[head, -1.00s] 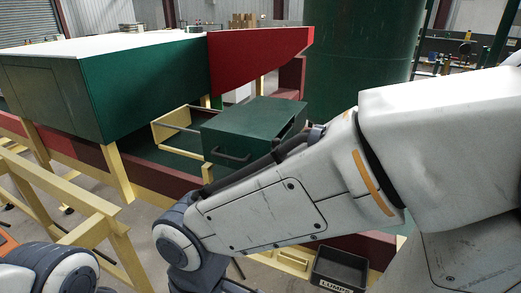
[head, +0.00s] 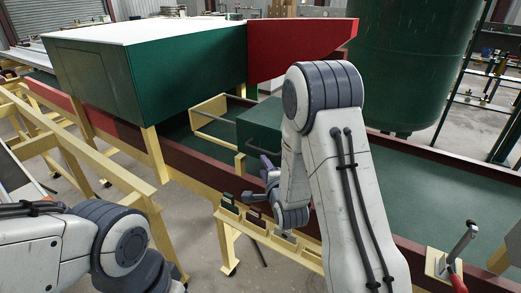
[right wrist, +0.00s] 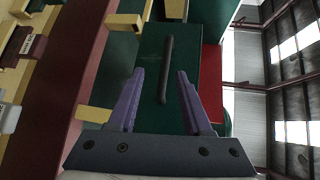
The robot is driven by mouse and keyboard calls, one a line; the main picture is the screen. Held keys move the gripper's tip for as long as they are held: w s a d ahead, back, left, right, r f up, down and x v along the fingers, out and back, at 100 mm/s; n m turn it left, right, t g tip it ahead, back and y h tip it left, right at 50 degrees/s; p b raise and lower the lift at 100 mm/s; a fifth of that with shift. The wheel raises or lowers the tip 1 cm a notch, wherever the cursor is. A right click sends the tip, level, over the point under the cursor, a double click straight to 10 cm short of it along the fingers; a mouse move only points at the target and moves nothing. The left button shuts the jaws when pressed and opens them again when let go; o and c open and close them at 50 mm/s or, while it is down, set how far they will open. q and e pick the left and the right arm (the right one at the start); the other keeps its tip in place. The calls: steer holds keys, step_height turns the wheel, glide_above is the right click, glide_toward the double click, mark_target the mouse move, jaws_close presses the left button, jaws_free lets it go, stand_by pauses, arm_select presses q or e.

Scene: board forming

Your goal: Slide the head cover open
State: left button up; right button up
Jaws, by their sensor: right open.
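The head cover is a dark green box (head: 258,128) in the head view, set in the machine's bed behind my right arm, which hides much of it. Its dark bar handle (right wrist: 166,70) shows in the right wrist view, standing out from the green face. My right gripper (head: 262,180) is near the cover's handle side. In the right wrist view its purple fingers (right wrist: 158,85) are spread and empty, with the handle seen between them; contact cannot be told. My left arm shows at the lower left of the head view, with its gripper out of the picture.
A large green housing (head: 150,75) with a red sloping end (head: 300,45) stands behind. A maroon rail (head: 190,185) and yellow frame (head: 150,150) run in front. A green tank (head: 410,60) rises at right. A red-handled clamp (head: 457,270) stands at lower right.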

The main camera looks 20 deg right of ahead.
mark_target(261, 151)
steer(key=shift+m+t, duration=0.3)
steer(key=shift+m, duration=0.2)
steer(key=w+p, duration=0.1)
steer(key=w, duration=0.2)
steer(key=w+d+p, duration=0.1)
steer(key=w+p, duration=0.1)
steer(key=w, duration=0.1)
steer(key=w+d+p, duration=0.1)
steer(key=w, duration=0.2)
steer(key=shift+w+d+f, duration=0.15)
steer(key=shift+d+f, duration=0.05)
steer(key=shift+f, duration=0.15)
steer(key=shift+w+f+p, duration=0.15)
steer(key=shift+w+p, duration=0.15)
steer(key=shift+w, duration=0.2)
jaws_close()
